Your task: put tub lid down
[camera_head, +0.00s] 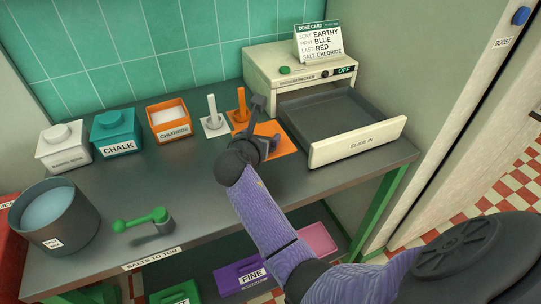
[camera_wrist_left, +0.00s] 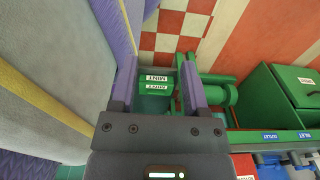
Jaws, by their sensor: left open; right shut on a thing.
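The flat orange tub lid (camera_head: 285,143) is at my right gripper (camera_head: 266,136), over the middle of the dark table. The right gripper is shut on it and hides its middle and grip. I cannot tell whether the lid touches the tabletop. The orange tub (camera_head: 169,121) labelled CHLORIDE stands uncovered to the left, with pale contents showing. My left gripper (camera_wrist_left: 159,68) is open and empty in the left wrist view, above green boxes (camera_wrist_left: 155,92) labelled MINT. It does not show in the head view.
A white post on a square base (camera_head: 214,124) and an orange one (camera_head: 239,117) stand behind the lid. An open drawer (camera_head: 357,143) is to the right. Lidded white (camera_head: 64,150) and teal (camera_head: 117,134) tubs, a grey pot (camera_head: 56,225) and a green-handled tool (camera_head: 142,219) are left. The front middle table is clear.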

